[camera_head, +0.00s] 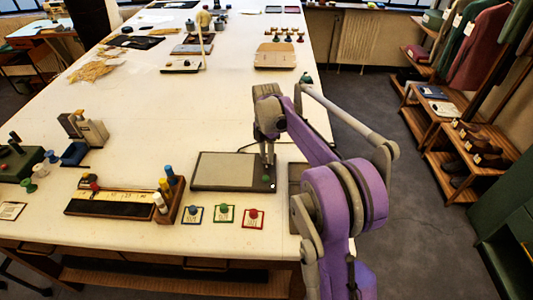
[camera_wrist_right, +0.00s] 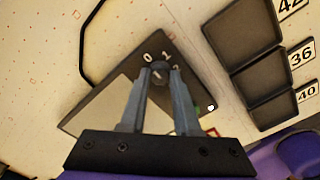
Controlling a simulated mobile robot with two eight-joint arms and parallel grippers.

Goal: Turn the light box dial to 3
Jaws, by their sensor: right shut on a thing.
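The light box (camera_head: 226,171) is a flat dark-framed panel with a pale face, lying on the table in the head view. Its dial (camera_wrist_right: 157,70) is a small dark knob with white numerals around it; 0 and 1 show clearly, others are partly covered. My right gripper (camera_head: 267,162) points down over the right end of the box. In the right wrist view my right gripper (camera_wrist_right: 157,76) is shut on the dial, with a finger on each side. The dial's setting cannot be read. My left gripper is not in view.
Dark trays (camera_wrist_right: 241,36) with labels 42, 36 and 40 lie beside the box. A wooden rack with spools (camera_head: 167,197) and three coloured cards (camera_head: 223,213) are near the front edge. A clothes rack (camera_head: 478,50) stands right of the table.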

